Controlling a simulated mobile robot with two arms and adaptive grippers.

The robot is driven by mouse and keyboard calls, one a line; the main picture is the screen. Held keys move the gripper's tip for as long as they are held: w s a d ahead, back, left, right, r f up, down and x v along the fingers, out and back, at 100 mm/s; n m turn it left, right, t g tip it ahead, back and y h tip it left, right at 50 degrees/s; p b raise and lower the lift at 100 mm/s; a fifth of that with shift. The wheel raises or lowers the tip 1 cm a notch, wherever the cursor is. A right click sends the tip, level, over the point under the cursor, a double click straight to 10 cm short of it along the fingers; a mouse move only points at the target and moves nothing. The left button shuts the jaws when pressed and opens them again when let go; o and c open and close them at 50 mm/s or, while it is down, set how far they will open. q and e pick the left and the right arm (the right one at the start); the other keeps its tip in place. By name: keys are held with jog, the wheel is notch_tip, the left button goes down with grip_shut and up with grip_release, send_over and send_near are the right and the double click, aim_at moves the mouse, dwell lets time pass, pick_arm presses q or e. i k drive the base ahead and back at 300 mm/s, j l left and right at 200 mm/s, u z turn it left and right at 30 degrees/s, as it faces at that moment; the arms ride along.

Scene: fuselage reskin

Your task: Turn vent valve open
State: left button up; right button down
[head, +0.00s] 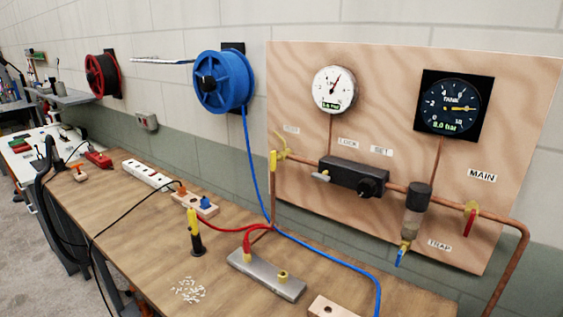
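A wooden panel (400,80) stands against the wall with copper pipes and valves. At its left end is a valve with a yellow handle (281,147) on a vertical copper pipe, beside a small label (291,130) too blurred to read for certain. The handle sits aslant near the pipe top. At the right a MAIN label (482,175) stands above a valve with a red handle (469,223) hanging down. Neither of my grippers is in view.
The panel holds a white gauge (334,90), a dark TANK gauge (450,104) reading 8.0 bar, and a black regulator (352,176). A blue hose (249,160) drops from a blue reel (224,82). The wooden bench (130,240) carries a grey manifold (266,275) and several small items.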

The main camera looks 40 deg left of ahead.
aim_at(273, 158)
jog(key=k+j+u, duration=0.15)
jog(key=u, duration=0.2)
jog(key=k+j+u, duration=0.1)
jog(key=j+u, duration=0.3)
jog(key=l, duration=0.1)
